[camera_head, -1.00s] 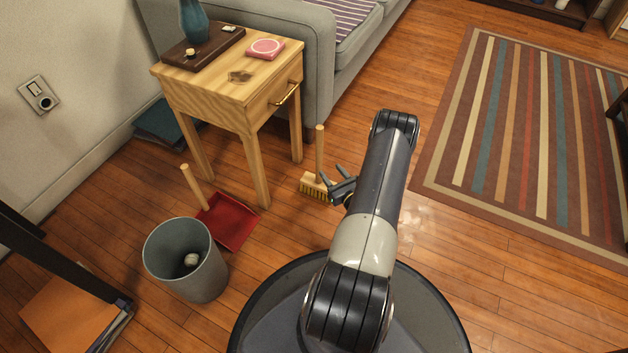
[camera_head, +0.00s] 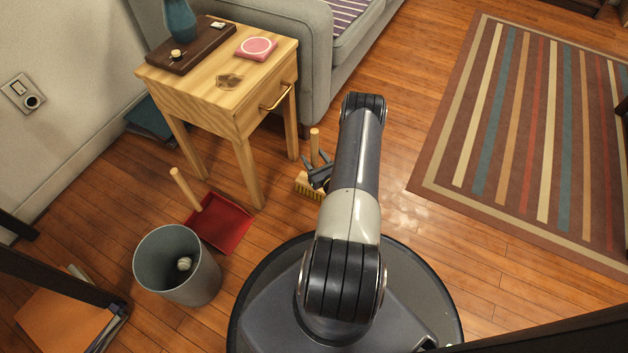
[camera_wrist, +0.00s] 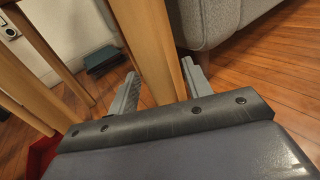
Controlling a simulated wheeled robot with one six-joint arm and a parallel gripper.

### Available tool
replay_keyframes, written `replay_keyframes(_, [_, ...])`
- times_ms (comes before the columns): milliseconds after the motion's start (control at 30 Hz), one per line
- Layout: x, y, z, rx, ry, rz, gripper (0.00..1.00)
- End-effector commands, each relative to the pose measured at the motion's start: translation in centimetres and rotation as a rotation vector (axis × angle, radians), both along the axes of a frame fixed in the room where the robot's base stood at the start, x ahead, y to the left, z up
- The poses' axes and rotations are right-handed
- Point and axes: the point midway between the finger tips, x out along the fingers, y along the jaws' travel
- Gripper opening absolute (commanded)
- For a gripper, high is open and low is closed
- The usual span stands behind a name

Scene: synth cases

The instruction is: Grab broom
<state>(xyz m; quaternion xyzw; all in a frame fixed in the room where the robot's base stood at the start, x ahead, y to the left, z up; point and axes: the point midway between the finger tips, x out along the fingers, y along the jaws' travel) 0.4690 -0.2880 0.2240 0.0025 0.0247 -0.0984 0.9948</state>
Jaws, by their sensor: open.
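The broom (camera_head: 309,187) stands upright on the wood floor beside the side table, bristles down, with a pale wooden handle rising from its head. My arm covers part of its right side in the head view. My gripper (camera_head: 318,172) is open at the handle, low above the bristles. In the wrist view the broom handle (camera_wrist: 152,45) rises between the two spread fingers of my gripper (camera_wrist: 160,88). The bristle head is hidden there by the gripper body.
The wooden side table (camera_head: 250,105) is close behind and left of the broom. A red dustpan (camera_head: 226,225) and a grey bin (camera_head: 205,285) stand to the left. The grey sofa (camera_head: 318,75) is behind. The floor and striped rug (camera_head: 505,150) lie open to the right.

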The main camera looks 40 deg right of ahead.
Motion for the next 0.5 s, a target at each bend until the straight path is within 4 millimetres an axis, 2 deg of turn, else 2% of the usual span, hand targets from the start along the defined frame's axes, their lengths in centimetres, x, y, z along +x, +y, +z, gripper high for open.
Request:
replay_keyframes(67, [0.0,-0.01,-0.01,0.0,0.0,0.0,0.45])
replay_keyframes(500, [0.0,-0.02,0.0,0.0,0.0,0.001,0.09])
